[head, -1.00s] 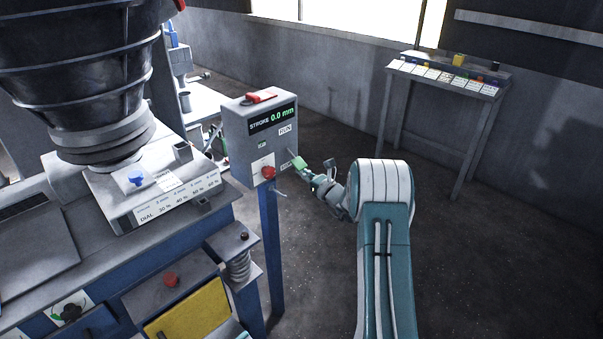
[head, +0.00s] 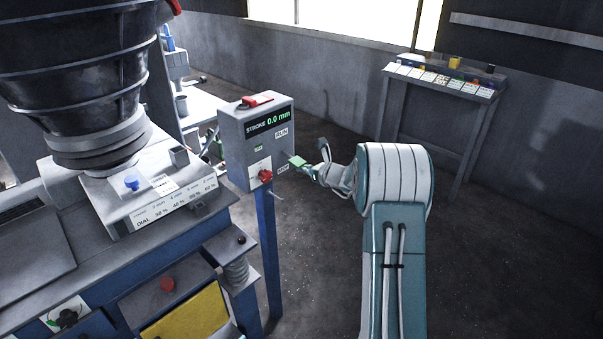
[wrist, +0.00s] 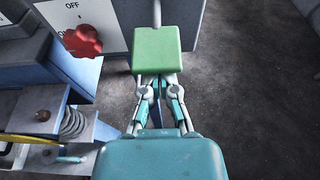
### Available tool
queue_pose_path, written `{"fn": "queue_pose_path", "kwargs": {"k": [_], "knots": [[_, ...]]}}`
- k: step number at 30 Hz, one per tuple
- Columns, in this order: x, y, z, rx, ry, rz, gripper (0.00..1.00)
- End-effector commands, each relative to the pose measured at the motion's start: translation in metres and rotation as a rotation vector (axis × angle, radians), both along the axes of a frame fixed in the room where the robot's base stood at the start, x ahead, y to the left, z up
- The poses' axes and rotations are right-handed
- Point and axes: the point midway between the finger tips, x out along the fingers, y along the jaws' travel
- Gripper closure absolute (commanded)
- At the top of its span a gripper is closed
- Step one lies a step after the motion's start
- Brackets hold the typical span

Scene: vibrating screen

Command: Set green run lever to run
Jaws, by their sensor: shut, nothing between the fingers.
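The green run lever has a thin grey rod and a green block handle (head: 297,161). It sticks out from the right part of the grey control box (head: 236,145), between the RUN label (head: 281,134) and the STOP label (head: 283,169), with the handle tilted down. The display (head: 270,121) reads STROKE 0.0 mm. My gripper (head: 311,171) is at the outer end of the handle. In the wrist view the green handle (wrist: 157,48) is straight ahead of my shut fingers (wrist: 157,77) and overlaps their tips; I cannot tell whether they touch.
A red rotary knob (head: 265,176) is on the box, left of the lever; it shows close in the wrist view (wrist: 82,40). A red switch (head: 256,101) sits on top. The blue post (head: 268,250) and spring mount (head: 236,272) are below.

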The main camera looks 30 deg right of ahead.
Motion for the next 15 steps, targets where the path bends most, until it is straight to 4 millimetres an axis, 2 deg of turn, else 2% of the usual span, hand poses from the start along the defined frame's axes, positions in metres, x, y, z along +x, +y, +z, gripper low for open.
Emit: {"fn": "queue_pose_path", "kwargs": {"k": [15], "knots": [[-0.001,0.000,0.028,-0.109,0.287,0.000,1.00]]}}
